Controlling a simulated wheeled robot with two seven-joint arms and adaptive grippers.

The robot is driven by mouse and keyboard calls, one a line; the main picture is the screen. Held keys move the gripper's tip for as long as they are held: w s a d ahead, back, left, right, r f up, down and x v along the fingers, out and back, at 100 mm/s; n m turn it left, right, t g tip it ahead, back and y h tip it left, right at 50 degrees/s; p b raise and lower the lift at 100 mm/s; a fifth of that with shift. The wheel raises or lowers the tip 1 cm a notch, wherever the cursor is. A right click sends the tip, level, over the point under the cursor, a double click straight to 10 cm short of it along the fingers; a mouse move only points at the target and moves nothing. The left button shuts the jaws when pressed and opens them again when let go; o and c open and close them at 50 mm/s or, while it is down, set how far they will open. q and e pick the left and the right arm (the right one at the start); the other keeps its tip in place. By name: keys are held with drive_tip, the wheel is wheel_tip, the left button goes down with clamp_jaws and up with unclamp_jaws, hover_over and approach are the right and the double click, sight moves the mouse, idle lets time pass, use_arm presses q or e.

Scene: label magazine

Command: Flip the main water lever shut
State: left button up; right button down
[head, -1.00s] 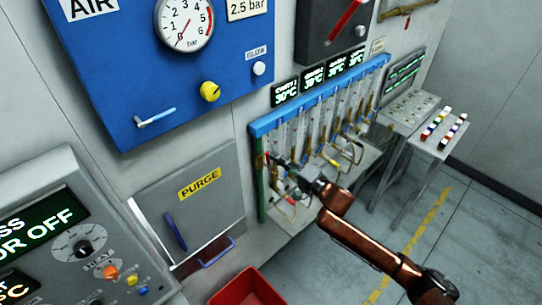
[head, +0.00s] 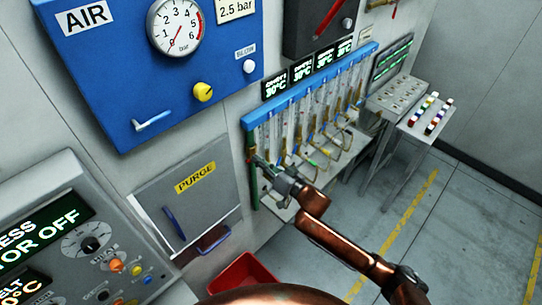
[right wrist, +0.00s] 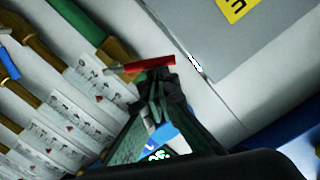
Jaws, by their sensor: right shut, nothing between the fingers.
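The main water lever is a small red handle (right wrist: 150,66) in the right wrist view, lying across the picture just beyond my fingertips. A green pipe (right wrist: 118,52) runs behind it. In the head view the green pipe (head: 252,180) stands upright at the left end of the water manifold, with a small bit of red lever (head: 250,153) near its upper part. My right gripper (head: 257,162) is shut and empty, its tips close beside the lever; it also shows in the right wrist view (right wrist: 165,84). I cannot tell whether they touch. My left gripper is out of view.
The blue manifold rail (head: 310,85) carries several clear tubes and hoses right of the lever. A grey purge box (head: 188,205) with a blue handle is to the left. A red bin (head: 245,272) stands below. The floor at right is open.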

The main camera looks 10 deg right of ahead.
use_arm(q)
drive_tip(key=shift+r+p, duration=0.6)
use_arm(e)
drive_tip(key=s+d+r+n, duration=0.2)
drive_tip(key=s+d+r, duration=0.1)
drive_tip(key=s+d, duration=0.3)
drive_tip(key=shift+s+d+n, duration=0.3)
drive_tip(key=shift+s, duration=0.9)
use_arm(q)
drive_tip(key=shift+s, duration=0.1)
